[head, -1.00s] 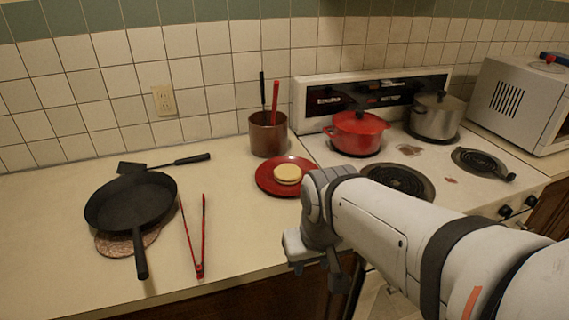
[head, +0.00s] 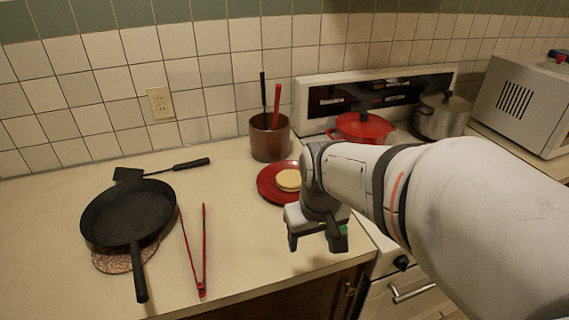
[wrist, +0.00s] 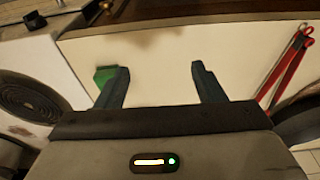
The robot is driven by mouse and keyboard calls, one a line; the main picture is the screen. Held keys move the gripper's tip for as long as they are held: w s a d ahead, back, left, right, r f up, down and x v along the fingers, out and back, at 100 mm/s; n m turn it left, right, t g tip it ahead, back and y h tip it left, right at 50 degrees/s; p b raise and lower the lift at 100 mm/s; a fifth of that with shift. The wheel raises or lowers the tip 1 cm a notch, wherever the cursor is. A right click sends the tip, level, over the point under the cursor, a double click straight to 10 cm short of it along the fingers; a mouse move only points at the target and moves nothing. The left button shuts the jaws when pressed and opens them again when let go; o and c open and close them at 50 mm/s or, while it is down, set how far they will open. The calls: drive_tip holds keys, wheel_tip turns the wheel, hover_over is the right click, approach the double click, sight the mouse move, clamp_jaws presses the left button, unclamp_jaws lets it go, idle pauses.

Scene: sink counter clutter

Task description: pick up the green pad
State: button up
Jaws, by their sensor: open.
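The green pad (wrist: 104,76) shows in the wrist view as a small green patch just outside the left finger, which partly covers it. In the head view only a sliver of the green pad (head: 343,229) shows beside the right finger of my gripper, near the counter's stove-side edge. My gripper (head: 315,242) points down over the front of the counter. In the wrist view my gripper (wrist: 160,70) is open, with only bare counter between its fingers. The pad is not between them. I cannot tell whether the finger touches it.
Red tongs (head: 203,250) and a black pan (head: 128,212) on a patterned trivet (head: 110,262) lie to the left. A red plate (head: 268,187) with a pale round item (head: 288,180) sits behind my gripper. The stove burner (wrist: 30,95) is on the wrist view's left.

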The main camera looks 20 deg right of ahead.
drive_tip(key=shift+o, duration=0.4)
drive_tip(key=w+d+r+g+p, duration=0.1)
drive_tip(key=w+d+p, duration=0.2)
drive_tip(key=w+d, duration=0.1)
drive_tip(key=shift+w+r, duration=0.15)
drive_tip(key=shift+w, duration=0.15)
drive_tip(key=shift+g, duration=0.5)
drive_tip(key=w+d+p, duration=0.1)
drive_tip(key=w+d+f+p, duration=0.1)
drive_tip(key=d, duration=0.1)
drive_tip(key=w+d+f+p, duration=0.1)
drive_tip(key=w+d, duration=0.1)
drive_tip(key=shift+d+p, duration=0.15)
drive_tip(key=shift+p, duration=0.25)
drive_tip(key=shift+d+f+n, duration=0.2)
drive_tip(key=shift+f+n, duration=0.05)
drive_tip(key=shift+n, duration=0.05)
drive_tip(key=shift+w+d+f+p, duration=0.15)
drive_tip(key=shift+f+p, duration=0.25)
drive_tip(key=shift+f, duration=1.55)
drive_tip(key=shift+w+d+f+p, duration=0.1)
drive_tip(key=shift+f+p, duration=0.3)
drive_tip(key=shift+f, duration=1.5)
drive_tip(key=shift+c, duration=0.2)
drive_tip(key=c, duration=1)
wheel_tip(320, 180, up, 10)
drive_tip(key=shift+r+b, duration=0.1)
drive_tip(key=shift+b, duration=0.55)
